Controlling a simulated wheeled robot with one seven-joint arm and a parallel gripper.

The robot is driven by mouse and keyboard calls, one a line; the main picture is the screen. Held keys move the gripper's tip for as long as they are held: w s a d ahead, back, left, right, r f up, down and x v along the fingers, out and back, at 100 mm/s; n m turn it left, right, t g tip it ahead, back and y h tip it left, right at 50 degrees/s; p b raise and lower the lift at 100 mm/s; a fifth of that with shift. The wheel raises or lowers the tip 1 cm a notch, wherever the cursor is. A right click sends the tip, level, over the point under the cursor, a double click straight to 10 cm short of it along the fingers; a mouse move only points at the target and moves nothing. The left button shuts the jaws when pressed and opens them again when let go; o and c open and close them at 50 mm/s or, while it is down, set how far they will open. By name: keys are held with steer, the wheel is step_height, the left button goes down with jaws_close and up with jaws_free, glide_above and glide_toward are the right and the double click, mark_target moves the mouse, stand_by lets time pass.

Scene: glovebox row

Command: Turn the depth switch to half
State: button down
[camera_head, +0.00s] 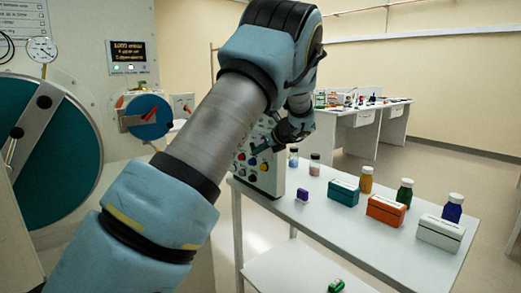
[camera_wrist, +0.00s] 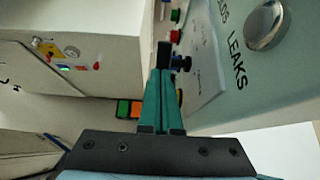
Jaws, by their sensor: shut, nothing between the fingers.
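A control box (camera_head: 262,172) with coloured buttons and knobs stands at the far left end of the white table in the head view. In the wrist view its pale face (camera_wrist: 215,70) carries a black knob (camera_wrist: 181,63) beside my fingertips; it may be the depth switch, but its label and pointer are not legible. My gripper (camera_wrist: 161,72) has its teal fingers closed together and empty, close against the left side of that knob; I cannot tell if they touch. In the head view my arm hides part of the box, and the fingertips are hard to make out.
The white table (camera_head: 308,208) holds small bottles and a teal box (camera_head: 342,191), an orange box (camera_head: 386,209) and a white box (camera_head: 438,232). A glovebox wall with a round teal port (camera_head: 60,150) and a blue dial (camera_head: 146,116) stands at left.

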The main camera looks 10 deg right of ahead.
steer(key=shift+w+a+f, duration=0.15)
steer(key=shift+w+f, duration=0.15)
steer(key=shift+f, duration=0.15)
